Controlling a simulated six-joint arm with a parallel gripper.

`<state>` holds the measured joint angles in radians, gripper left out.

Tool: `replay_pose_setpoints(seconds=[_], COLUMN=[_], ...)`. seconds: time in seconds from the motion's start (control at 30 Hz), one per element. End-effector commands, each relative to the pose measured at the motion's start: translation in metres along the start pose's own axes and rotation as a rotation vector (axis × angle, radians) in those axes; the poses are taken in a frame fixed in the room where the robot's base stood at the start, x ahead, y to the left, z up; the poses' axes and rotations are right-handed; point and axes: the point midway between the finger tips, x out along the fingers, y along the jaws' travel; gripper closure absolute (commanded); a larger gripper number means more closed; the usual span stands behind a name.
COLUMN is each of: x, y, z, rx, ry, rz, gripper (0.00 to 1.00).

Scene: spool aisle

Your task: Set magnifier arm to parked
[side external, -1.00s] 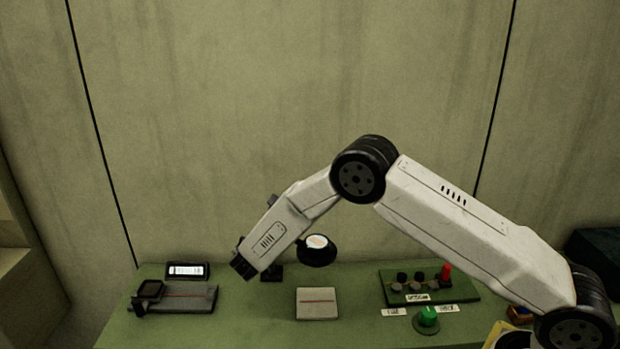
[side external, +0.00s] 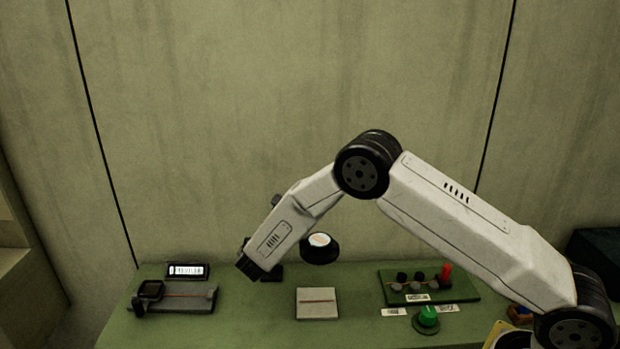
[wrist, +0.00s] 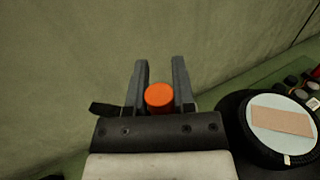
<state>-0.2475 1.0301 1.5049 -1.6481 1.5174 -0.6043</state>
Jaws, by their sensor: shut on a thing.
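The magnifier head (side external: 320,250) is a black round housing with a pale disc face, raised above the green bench beside my gripper (side external: 250,266). In the wrist view the magnifier head (wrist: 285,158) is large at the lower right, with a tan strip across its disc. An orange round knob (wrist: 160,97) sits between the two grey fingers of my gripper (wrist: 160,64), which is shut on it. The knob and my fingertips cannot be made out in the side view. The magnifier's support is mostly hidden behind my arm.
A grey block with a red line (side external: 317,310) lies below the magnifier head. A grey fixture (side external: 190,305) and a small display (side external: 188,270) are at the left. A green panel (side external: 385,288) with several knobs and a green dial (side external: 427,317) are at the right. The wall is behind.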

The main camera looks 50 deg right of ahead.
Motion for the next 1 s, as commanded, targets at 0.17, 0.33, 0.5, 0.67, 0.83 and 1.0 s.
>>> replay_pose_setpoints(seconds=[0.17, 0.33, 0.5, 0.67, 0.83, 1.0], x=[0.006, 0.014, 0.023, 0.030, 0.036, 0.041], y=[-0.001, -0.001, 0.001, 0.003, 0.006, 0.009], z=[-0.001, 0.000, 0.000, 0.000, -0.001, -0.001], rx=[-0.004, -0.004, -0.004, -0.003, -0.002, -0.002], ry=[0.001, 0.001, 0.001, 0.002, 0.003, 0.002], rz=[0.080, 0.182, 0.296, 0.401, 0.497, 0.570], gripper=[1.00, 1.00, 1.00, 1.00, 1.00, 1.00])
